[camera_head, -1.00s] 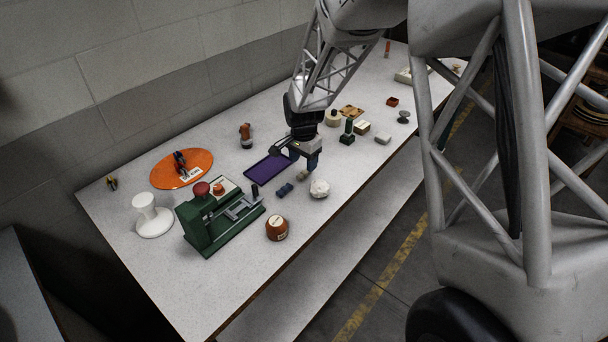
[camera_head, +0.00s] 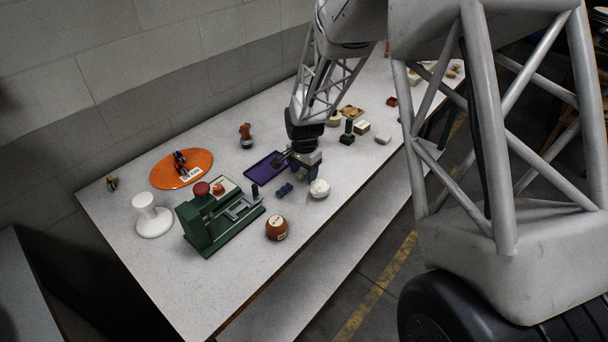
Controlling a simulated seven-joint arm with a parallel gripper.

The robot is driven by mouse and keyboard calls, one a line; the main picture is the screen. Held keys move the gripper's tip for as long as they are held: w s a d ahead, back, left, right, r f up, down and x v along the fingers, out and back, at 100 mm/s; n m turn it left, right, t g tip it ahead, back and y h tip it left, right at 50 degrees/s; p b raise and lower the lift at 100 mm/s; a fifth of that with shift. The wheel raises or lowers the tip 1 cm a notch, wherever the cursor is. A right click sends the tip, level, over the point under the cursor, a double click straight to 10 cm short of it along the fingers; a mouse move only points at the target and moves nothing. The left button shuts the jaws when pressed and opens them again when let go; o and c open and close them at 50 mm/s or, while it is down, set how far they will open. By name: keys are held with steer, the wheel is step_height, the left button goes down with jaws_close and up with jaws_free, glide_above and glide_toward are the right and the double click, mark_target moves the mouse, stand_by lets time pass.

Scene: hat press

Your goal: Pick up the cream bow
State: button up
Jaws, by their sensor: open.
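My gripper (camera_head: 305,174) is low over the white table, just left of and behind a whitish round lump (camera_head: 319,188). Its jaws are open, with dark blue fingers pointing down. The cream bow does not show now; a small cream-tan piece lay at this spot earlier, and my gripper now covers it. I cannot tell whether the fingers are around it or touching it. A dark blue bow-like piece (camera_head: 285,190) lies on the table just left of my gripper.
A purple tray (camera_head: 262,166) lies left of and behind my gripper. A green press (camera_head: 207,230) stands front left, with an orange-brown round pot (camera_head: 276,228) beside it. An orange oval mat (camera_head: 160,170) lies further left. Several small items stand behind my gripper.

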mark_target(304, 172)
steer(key=c, duration=1)
steer(key=shift+r, duration=0.1)
step_height(304, 172, up, 10)
stand_by(0.7)
